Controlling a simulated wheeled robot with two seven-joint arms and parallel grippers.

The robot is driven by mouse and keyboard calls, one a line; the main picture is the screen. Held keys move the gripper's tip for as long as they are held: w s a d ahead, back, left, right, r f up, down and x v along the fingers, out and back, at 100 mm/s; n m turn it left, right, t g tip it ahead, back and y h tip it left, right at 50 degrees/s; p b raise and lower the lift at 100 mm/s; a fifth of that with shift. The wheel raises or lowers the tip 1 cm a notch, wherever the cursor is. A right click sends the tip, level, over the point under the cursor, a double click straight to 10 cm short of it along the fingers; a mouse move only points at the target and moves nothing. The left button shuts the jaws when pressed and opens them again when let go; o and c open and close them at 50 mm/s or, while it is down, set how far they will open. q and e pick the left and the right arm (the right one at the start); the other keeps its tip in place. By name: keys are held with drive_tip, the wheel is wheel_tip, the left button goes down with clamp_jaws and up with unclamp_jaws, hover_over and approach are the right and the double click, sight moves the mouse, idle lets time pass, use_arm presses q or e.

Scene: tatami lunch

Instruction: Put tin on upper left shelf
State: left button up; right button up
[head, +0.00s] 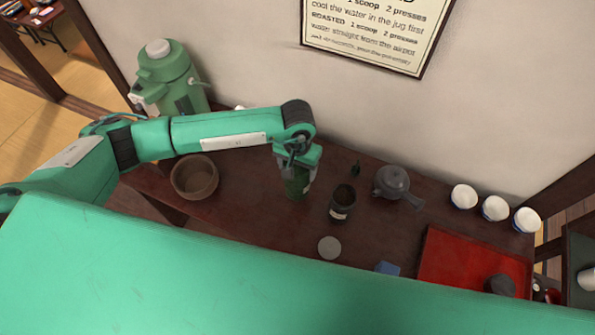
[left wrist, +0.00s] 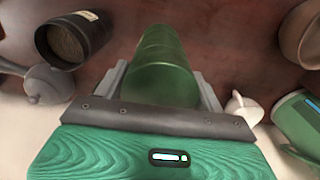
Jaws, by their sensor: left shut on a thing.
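A green cylindrical tin (head: 296,187) is in my left gripper (head: 297,165), over the dark wooden table (head: 270,230). In the left wrist view the tin (left wrist: 163,68) lies between the two fingers of the gripper (left wrist: 160,88), which is shut on it. I cannot tell whether the tin's base touches the table. The gripper hides the tin's top in the head view. I cannot make out the upper left shelf. My right gripper is out of view.
A brown bowl (head: 194,178) and green air pot (head: 168,78) are left of the tin. A grey teapot (head: 391,182), several white bowls (head: 495,208) and a red tray (head: 455,262) are to the right. A grey disc (head: 329,248) lies in front. The wall is close behind.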

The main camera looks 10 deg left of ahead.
use_arm(q)
wheel_tip(320, 180, down, 4)
drive_tip(key=shift+f+p, duration=0.1)
drive_tip(key=shift+p, duration=0.5)
drive_tip(key=shift+f+b, duration=0.35)
drive_tip(key=shift+f, duration=0.05)
drive_tip(key=o, duration=1.4)
drive_tip(key=shift+r, duration=0.1)
drive_tip(key=shift+o, duration=0.2)
